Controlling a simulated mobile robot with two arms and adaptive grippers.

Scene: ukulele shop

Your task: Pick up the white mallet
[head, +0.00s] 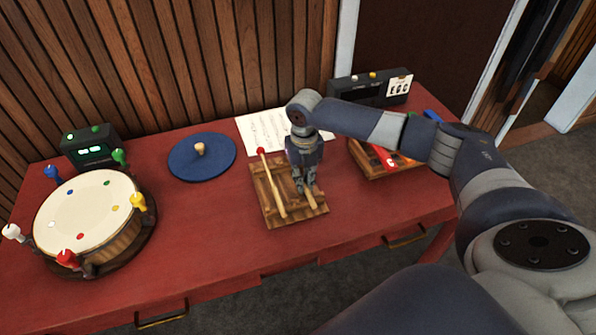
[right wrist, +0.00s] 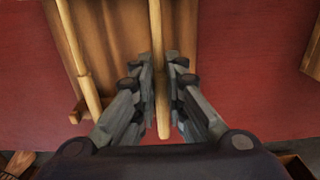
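A wooden rack (head: 268,212) lies on the red table and bears two mallets. The red-headed mallet (head: 272,185) lies along its left side. The pale wooden handle of the other mallet (head: 312,199) shows below my right gripper (head: 306,188); its head is hidden, so I cannot see its colour. In the right wrist view this handle (right wrist: 157,28) runs between the two fingers of my right gripper (right wrist: 161,68). The fingers are close together and appear shut on the handle, which is still low at the rack. My left gripper is not in view.
A drum (head: 88,214) with coloured pegs stands at the left, with a small black device (head: 90,147) behind it. A blue disc (head: 201,158) and a music sheet (head: 262,130) lie towards the wall. A wooden tray (head: 377,174) and a black box (head: 345,93) are at the right.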

